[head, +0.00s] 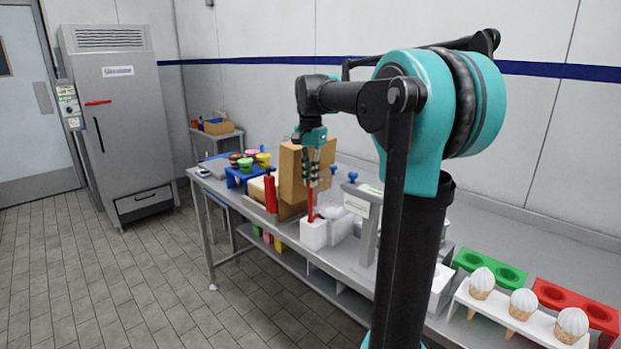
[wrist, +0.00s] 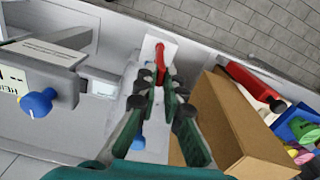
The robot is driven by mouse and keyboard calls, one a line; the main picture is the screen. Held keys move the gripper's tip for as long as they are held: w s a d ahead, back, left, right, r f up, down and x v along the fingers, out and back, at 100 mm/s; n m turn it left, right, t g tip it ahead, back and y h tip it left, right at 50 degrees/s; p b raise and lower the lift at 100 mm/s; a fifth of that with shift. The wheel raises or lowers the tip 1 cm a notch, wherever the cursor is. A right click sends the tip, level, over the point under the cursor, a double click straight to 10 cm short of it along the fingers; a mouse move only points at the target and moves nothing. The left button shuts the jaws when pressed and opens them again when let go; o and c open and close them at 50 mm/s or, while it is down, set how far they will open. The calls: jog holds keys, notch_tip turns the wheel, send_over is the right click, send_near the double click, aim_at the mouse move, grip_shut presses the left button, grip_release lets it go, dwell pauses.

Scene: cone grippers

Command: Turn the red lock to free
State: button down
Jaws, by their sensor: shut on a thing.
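The red lock (wrist: 160,60) is a red lever on a white block (wrist: 158,48), ahead of my fingers in the wrist view. In the head view its red stem (head: 311,205) rises from the white block (head: 314,234) at the bench's front edge. My gripper (head: 311,186) points down from above, with its fingertips at the red lever. In the wrist view my gripper (wrist: 160,82) is shut on the red lever. The fingertips partly hide the lever, and I cannot read any free or locked mark.
A cardboard box (wrist: 225,120) stands close beside my gripper, with a red cylinder (head: 270,194) near it. A grey post with a labelled plate (head: 364,208) and blue knob (wrist: 38,102) stands on the other side. Cones (head: 524,302) stand in a white rack at the right.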

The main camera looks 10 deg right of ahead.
jog(key=n, duration=0.8)
jog(key=shift+n, duration=0.4)
jog(key=n, duration=0.3)
jog(key=shift+n, duration=2.3)
jog(key=c, duration=1.6)
grip_release()
jog(key=shift+c, duration=0.2)
